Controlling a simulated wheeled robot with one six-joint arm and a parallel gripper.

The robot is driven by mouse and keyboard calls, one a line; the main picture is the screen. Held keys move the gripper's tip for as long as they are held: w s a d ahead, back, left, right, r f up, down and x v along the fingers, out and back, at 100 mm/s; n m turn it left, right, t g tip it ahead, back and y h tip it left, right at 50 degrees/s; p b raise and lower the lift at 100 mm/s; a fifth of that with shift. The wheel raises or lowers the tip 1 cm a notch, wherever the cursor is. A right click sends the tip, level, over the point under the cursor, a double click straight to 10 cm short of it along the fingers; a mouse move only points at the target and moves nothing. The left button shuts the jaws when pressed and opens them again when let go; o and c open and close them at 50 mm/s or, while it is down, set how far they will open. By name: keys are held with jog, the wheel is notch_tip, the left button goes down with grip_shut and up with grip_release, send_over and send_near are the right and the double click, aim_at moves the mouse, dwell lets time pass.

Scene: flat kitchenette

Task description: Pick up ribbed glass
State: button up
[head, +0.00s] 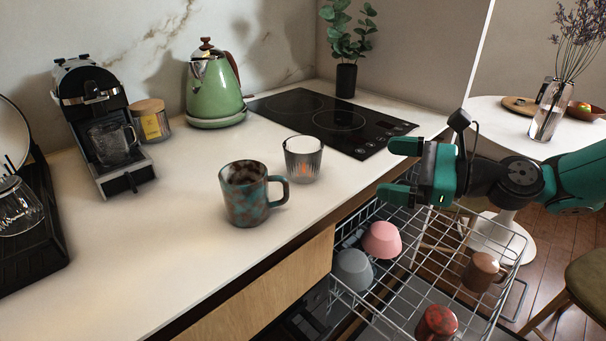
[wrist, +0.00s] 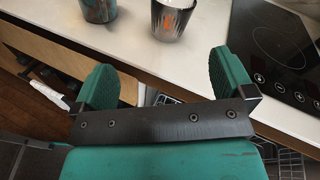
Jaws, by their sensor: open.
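The ribbed glass (head: 303,160) stands upright on the counter, just right of a mottled blue-brown mug (head: 246,194). It is clear with vertical ribs and an orange mark on its side. In the wrist view the glass (wrist: 174,18) is at the top, beyond the fingers, with its top cut off by the frame. My gripper (head: 393,170) is open and empty, to the right of the glass and apart from it, over the counter's front edge. In the wrist view both green fingers (wrist: 160,82) are spread wide with nothing between them.
The open dishwasher rack (head: 450,262) below holds several cups and bowls. A black hob (head: 325,121) lies behind the glass. A green kettle (head: 213,92), a coffee machine (head: 100,122) and a dish rack (head: 32,245) stand further left.

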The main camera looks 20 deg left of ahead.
aim_at(320, 155)
jog(key=a+m, duration=0.1)
jog(key=a, duration=0.3)
jog(key=w+a+f+m+p, duration=0.1)
jog(key=a, duration=0.3)
jog(key=w+a+f+y, duration=0.1)
jog(key=a, duration=0.3)
jog(key=shift+a+m+t, duration=0.15)
jog(key=shift+m+t, duration=0.15)
jog(key=shift+m, duration=0.1)
jog(key=shift+w+a+r+p, duration=0.15)
jog(key=shift+a+p, duration=0.2)
jog(key=shift+a, duration=1.05)
jog(key=shift+w+a+f+p, duration=0.1)
jog(key=shift+a+p, duration=0.2)
jog(key=shift+a, duration=1.05)
jog(key=shift+c, duration=0.5)
jog(key=c, duration=0.7)
jog(key=shift+r, duration=0.1)
jog(key=shift+c, duration=0.8)
jog(key=shift+r, duration=0.1)
